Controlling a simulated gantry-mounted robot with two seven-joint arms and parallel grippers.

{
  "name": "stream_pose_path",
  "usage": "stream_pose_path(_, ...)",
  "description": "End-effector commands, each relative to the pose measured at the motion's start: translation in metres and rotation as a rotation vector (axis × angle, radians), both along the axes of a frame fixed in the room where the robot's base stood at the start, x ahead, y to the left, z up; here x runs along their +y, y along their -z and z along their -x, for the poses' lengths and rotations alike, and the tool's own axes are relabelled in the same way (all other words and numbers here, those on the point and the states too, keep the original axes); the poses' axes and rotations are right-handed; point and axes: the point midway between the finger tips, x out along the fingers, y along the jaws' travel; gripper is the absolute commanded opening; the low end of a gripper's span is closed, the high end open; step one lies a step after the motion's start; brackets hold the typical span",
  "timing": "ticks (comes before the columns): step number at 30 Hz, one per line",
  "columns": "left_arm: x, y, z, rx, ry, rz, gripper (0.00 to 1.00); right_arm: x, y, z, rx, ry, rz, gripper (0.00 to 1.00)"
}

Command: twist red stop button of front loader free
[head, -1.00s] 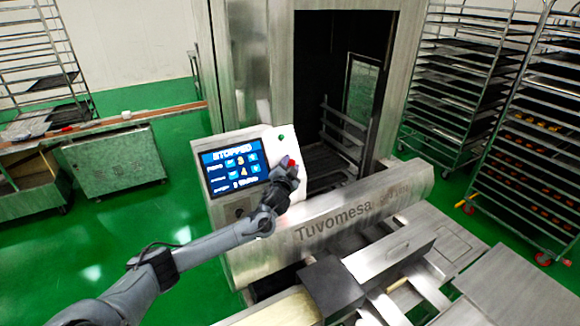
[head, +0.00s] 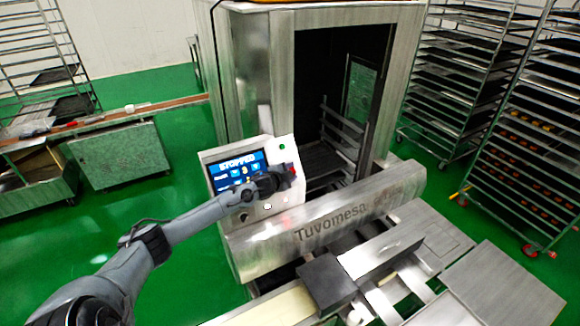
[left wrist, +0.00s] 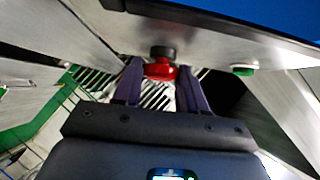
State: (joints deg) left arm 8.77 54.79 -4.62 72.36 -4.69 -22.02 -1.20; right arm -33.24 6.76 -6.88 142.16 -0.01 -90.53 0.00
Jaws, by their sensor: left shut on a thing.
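The red stop button (left wrist: 160,71) sits on a dark collar on the panel face in the left wrist view. My left gripper (left wrist: 156,75) has its two fingers on either side of the red cap and is shut on it. In the head view the button (head: 292,170) shows as a bit of red at the tip of my left gripper (head: 284,178). The control panel (head: 286,197) has a blue screen (head: 232,165) reading STOPPED, partly hidden by my left arm. My right gripper is in neither view.
A green button (head: 282,147) sits above the red one. The steel front bar (head: 330,213) marked Tuvomesa lies right of and below the panel. The open cabinet doorway (head: 340,110) is behind. Tray racks (head: 450,85) stand at the right.

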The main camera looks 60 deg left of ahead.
Motion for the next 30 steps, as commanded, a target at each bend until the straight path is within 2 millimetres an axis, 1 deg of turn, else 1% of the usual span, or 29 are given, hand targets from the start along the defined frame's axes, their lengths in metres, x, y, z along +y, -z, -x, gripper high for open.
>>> stream_pose_path(1,0.0033,0.0010,0.0024,0.029,0.005,0.000,0.11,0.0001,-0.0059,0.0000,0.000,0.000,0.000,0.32)
stream_pose_path(7,0.0038,0.0029,0.0027,0.086,0.045,-0.006,0.11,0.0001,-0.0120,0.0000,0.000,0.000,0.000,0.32)
stream_pose_path(23,0.0040,0.0053,0.0031,0.110,0.059,-0.008,0.11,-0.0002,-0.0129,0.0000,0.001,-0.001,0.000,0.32)
stream_pose_path(24,0.0040,0.0054,0.0032,0.110,0.059,-0.008,0.46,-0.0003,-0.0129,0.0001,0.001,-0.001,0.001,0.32)
stream_pose_path(28,0.0034,0.0041,0.0024,0.106,0.061,-0.008,0.66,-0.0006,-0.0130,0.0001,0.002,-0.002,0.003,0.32)
stream_pose_path(30,0.0030,0.0031,0.0019,0.104,0.062,-0.008,0.67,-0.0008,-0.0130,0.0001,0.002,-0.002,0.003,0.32)
